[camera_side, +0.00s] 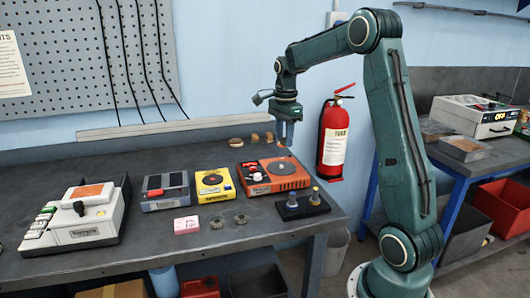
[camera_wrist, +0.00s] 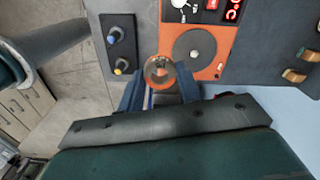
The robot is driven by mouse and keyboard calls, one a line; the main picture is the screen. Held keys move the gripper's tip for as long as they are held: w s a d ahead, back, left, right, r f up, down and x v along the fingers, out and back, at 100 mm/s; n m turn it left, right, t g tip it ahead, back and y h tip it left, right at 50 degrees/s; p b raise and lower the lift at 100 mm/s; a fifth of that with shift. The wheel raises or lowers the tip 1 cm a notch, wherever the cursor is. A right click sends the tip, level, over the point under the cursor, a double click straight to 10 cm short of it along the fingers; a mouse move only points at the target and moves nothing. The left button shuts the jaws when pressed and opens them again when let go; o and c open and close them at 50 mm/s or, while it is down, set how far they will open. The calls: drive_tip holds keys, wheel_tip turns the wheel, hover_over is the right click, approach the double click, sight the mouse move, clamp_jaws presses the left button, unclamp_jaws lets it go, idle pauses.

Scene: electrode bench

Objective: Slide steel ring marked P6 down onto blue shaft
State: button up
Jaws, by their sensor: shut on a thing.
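In the side view my gripper (camera_side: 286,130) hangs over the back right of the bench, above and behind the orange device. The ring is hard to make out there. A black block (camera_side: 302,208) at the bench's front right carries two upright shafts. The blue shaft (camera_wrist: 113,36) and the yellow-topped shaft (camera_wrist: 121,67) stand bare, left of the ring in the wrist view. The ring is apart from both.
The orange device (camera_side: 272,174) lies left of the block. A yellow device (camera_side: 214,184), grey device (camera_side: 164,191) and white machine (camera_side: 77,217) stand further left. Two loose rings (camera_side: 217,222) and a pink card (camera_side: 186,225) lie in front. Small brown pieces (camera_side: 236,142) lie at the back.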

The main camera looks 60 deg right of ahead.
drive_tip(key=s+a+f, duration=0.6)
drive_tip(key=a, duration=0.1)
drive_tip(key=shift+s+a+f, duration=0.15)
drive_tip(key=shift+s+a, duration=0.05)
drive_tip(key=shift+s, duration=0.1)
drive_tip(key=shift+f, duration=0.15)
drive_tip(key=shift+f, duration=1.6)
drive_tip(key=shift+f, duration=0.85)
idle(0.4)
drive_tip(key=o, duration=1.6)
drive_tip(key=shift+r, duration=3.5)
